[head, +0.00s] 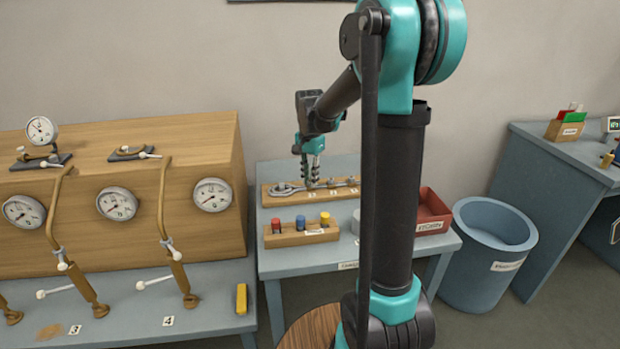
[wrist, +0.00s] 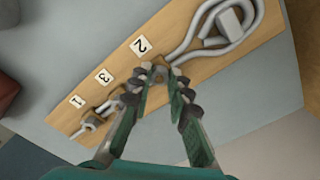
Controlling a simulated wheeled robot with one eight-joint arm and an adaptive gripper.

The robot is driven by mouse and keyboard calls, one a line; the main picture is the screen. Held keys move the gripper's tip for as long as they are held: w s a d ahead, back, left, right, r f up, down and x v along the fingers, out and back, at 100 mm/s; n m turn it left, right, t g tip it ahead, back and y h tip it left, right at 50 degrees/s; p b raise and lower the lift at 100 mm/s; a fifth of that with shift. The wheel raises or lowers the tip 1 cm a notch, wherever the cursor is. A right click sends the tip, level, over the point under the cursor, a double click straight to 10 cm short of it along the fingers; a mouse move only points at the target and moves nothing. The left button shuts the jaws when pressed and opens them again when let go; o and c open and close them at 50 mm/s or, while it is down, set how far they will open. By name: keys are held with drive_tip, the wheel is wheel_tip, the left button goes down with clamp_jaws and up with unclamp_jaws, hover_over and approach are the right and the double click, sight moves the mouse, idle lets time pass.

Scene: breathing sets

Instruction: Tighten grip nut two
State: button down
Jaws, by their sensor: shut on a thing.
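A wooden board (head: 268,196) lies on the grey table, with small metal fittings in a row along it. In the wrist view the board (wrist: 205,72) carries white labels 2 (wrist: 141,46), 3 (wrist: 103,77) and 1 (wrist: 77,101). My gripper (wrist: 162,73) has its fingertips closed around a small metal part beside label 2, grip nut two; the fingertips mostly hide it. In the head view my gripper (head: 310,180) points down at the board, and my arm hides the board's right end.
A grey looped piece (wrist: 245,35) lies on the board next to the gripped part. A block with red, blue and yellow pegs (head: 301,234) stands in front of the board. A red bin (head: 432,212) and a blue barrel (head: 495,240) are to the right, the gauge cabinet (head: 200,150) to the left.

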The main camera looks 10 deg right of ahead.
drive_tip(key=m, duration=0.6)
drive_tip(key=shift+w+m, duration=0.1)
drive_tip(key=shift+m, duration=0.2)
drive_tip(key=m, duration=0.5)
drive_tip(key=shift+m, duration=0.3)
drive_tip(key=c, duration=1.4)
unclamp_jaws()
wheel_tip(320, 180, up, 12)
drive_tip(key=shift+r, duration=0.1)
